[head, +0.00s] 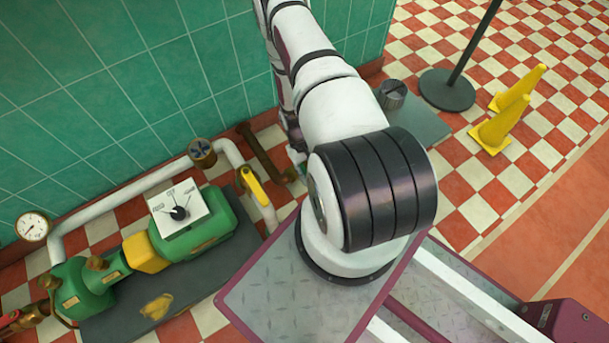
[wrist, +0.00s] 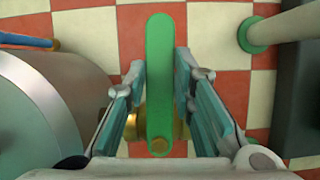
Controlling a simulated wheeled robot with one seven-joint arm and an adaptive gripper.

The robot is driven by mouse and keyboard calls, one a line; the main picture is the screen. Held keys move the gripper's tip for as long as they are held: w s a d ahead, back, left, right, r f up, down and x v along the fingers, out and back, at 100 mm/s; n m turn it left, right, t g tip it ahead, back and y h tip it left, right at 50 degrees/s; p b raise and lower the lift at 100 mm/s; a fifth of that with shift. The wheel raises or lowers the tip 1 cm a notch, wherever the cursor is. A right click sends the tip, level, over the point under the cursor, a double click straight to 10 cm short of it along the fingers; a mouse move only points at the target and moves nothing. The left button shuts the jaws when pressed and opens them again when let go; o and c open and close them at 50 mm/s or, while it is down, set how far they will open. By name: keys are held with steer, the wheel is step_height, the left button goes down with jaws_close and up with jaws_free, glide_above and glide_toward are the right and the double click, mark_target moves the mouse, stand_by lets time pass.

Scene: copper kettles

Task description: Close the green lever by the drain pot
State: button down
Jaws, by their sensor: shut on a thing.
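The green lever (wrist: 160,75) stands upright in the middle of the wrist view, with a brass fitting (wrist: 131,125) behind its lower end. My gripper (wrist: 161,72) has one finger on each side of the lever and is shut on it. In the head view my arm blocks the sight of the lever and the gripper. A large grey rounded vessel (wrist: 50,95), perhaps the drain pot, is at the left of the wrist view.
A green pump (head: 195,225) with a white dial box stands on a dark plate at left, near a yellow-handled pipe (head: 255,187). Yellow cones (head: 492,130) and a post base (head: 447,90) are at upper right. A pale pipe (wrist: 285,27) is at right in the wrist view.

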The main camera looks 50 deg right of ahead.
steer(key=shift+s+d+n, duration=0.1)
steer(key=shift+d+n, duration=0.2)
steer(key=shift+n, duration=0.1)
steer(key=c, duration=1.4)
jaws_free()
steer(key=shift+o, duration=0.2)
steer(key=v, duration=1.2)
steer(key=shift+a, duration=0.2)
